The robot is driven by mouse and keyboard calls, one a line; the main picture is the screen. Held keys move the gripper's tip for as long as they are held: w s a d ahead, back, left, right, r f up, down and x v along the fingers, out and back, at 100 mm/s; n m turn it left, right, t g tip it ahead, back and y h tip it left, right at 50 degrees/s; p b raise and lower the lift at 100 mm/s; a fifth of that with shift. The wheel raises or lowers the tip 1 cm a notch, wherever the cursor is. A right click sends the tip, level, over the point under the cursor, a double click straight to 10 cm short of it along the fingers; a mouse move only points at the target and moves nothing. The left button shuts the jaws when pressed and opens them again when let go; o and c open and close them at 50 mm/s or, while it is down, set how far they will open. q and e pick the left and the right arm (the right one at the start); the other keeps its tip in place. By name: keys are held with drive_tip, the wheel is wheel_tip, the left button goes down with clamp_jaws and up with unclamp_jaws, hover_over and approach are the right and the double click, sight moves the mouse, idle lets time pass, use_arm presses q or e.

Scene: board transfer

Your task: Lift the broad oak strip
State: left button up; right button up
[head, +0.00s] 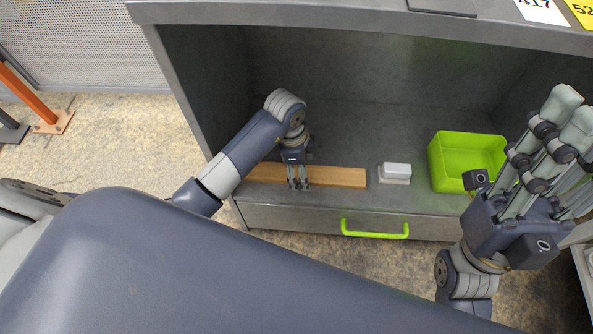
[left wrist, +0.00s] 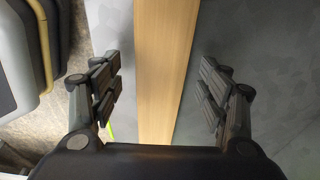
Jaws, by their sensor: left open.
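The broad oak strip (head: 338,177) lies flat on the grey shelf, along its front edge, in the head view. My left gripper (head: 299,186) is over the strip, pointing down, and hides a part of it. In the left wrist view the strip (left wrist: 165,70) runs between the spread fingers of my left gripper (left wrist: 160,92), with a gap on each side. The left gripper is open and empty. My right gripper (head: 568,122) is raised at the right of the head view, with its fingers pointing up, away from the strip.
A white block (head: 396,170) sits right of the strip. A green bin (head: 466,155) stands further right on the shelf. A drawer with a green handle (head: 375,232) is below the shelf's front edge. The shelf's side wall (head: 200,85) rises at the left.

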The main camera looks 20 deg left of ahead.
use_arm(q)
drive_tip(key=shift+f, duration=0.45)
drive_tip(key=shift+r, duration=0.1)
drive_tip(key=shift+c, duration=0.3)
drive_tip(key=c, duration=1.2)
drive_tip(key=shift+c, duration=0.2)
